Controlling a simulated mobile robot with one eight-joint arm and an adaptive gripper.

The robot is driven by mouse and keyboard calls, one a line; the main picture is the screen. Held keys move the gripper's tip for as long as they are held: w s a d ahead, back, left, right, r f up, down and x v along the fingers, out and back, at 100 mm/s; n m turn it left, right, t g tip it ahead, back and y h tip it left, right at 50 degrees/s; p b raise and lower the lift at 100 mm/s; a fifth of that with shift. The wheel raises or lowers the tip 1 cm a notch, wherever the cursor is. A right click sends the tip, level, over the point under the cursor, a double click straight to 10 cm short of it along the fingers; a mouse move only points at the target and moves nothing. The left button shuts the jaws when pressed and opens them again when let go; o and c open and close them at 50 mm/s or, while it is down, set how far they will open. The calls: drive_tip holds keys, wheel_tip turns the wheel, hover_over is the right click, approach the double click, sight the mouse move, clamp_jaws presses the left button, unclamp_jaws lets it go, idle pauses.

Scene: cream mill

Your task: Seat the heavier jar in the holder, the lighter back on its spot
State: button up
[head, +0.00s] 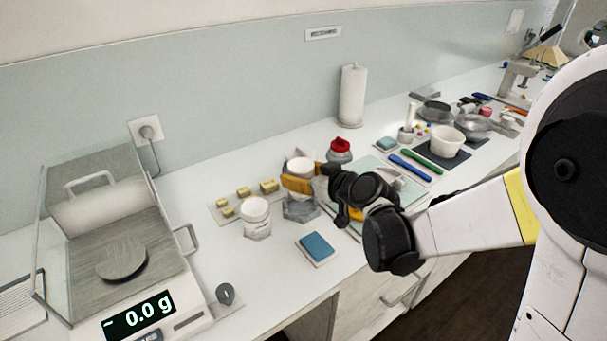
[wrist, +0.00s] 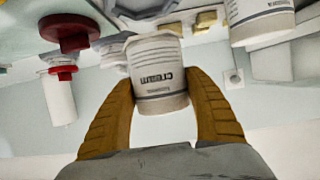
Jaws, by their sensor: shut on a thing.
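My gripper (head: 303,178) has its orange fingers closed around a white jar (head: 300,165), held above the counter. In the wrist view the held jar (wrist: 157,75) shows upside down with a "cream" label, between the fingertips (wrist: 160,85). A grey faceted holder (head: 300,209) stands on the counter just below the held jar; its edge shows in the wrist view (wrist: 142,8). I cannot tell whether jar and holder touch. A second white jar (head: 256,212) stands upright left of the holder, also in the wrist view (wrist: 262,22).
A board with yellow blocks (head: 245,191) lies behind the second jar. A blue pad (head: 317,247) lies in front. A red-topped vessel (head: 340,150) and a paper roll (head: 352,95) stand behind.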

drive_tip(key=shift+f+b, duration=1.75)
drive_tip(key=shift+f, duration=0.6)
drive_tip(key=shift+f+b, duration=0.65)
drive_tip(key=shift+f, duration=0.05)
idle(0.8)
drive_tip(key=o, duration=1.3)
drive_tip(key=shift+c, duration=0.2)
